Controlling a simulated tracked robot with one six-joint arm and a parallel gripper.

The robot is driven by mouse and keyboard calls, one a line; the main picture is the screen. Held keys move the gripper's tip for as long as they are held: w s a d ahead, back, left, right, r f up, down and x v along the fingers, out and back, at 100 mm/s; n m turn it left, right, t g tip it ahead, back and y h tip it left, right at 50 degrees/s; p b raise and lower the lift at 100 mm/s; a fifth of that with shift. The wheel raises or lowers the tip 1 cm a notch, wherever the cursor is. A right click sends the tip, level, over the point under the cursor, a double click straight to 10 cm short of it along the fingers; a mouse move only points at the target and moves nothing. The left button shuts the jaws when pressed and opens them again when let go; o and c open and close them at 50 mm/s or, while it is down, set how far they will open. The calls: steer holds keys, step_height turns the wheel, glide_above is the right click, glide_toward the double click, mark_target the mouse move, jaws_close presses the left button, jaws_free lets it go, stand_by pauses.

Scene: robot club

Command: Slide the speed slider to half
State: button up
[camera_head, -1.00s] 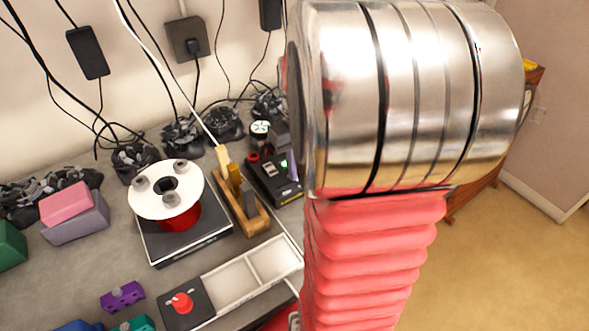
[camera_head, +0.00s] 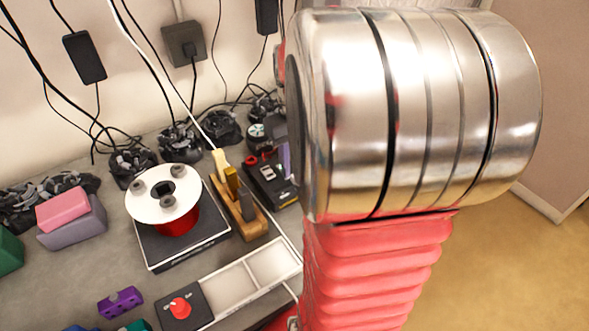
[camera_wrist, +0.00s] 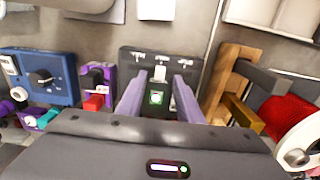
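A black device (camera_wrist: 190,66) lies in the middle of the wrist view, with white markings along its far edge. A small pale cap (camera_wrist: 160,73) and a green-lit square (camera_wrist: 156,98) sit along its middle. I cannot tell for sure which part is the speed slider. My gripper (camera_wrist: 157,85) has two purple fingers, set apart on either side of the cap and green square, with nothing held. I cannot tell whether they touch the device. In the head view a black device (camera_head: 268,186) sits beside my arm, partly hidden.
In the wrist view a blue box with a dial (camera_wrist: 62,75) and a purple-and-red item are left; a wooden holder (camera_wrist: 222,82) stands close right. In the head view a white-topped red spool (camera_head: 150,208) and a divided tray (camera_head: 235,290) are left of my arm.

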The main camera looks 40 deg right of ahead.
step_height(320, 180, up, 11)
steer(key=shift+f, duration=0.15)
steer(key=shift+w, duration=0.1)
stand_by(0.6)
steer(key=s+a+f+n+t, duration=0.1)
steer(key=s+a+t, duration=0.1)
steer(key=a, duration=1)
steer(key=s+a+f+n+t, duration=0.1)
steer(key=s+a+f+t, duration=0.1)
steer(key=a, duration=1.1)
steer(key=shift+s+a+f+t, duration=0.2)
steer(key=shift+s+f+t, duration=0.1)
steer(key=shift+s+t, duration=0.4)
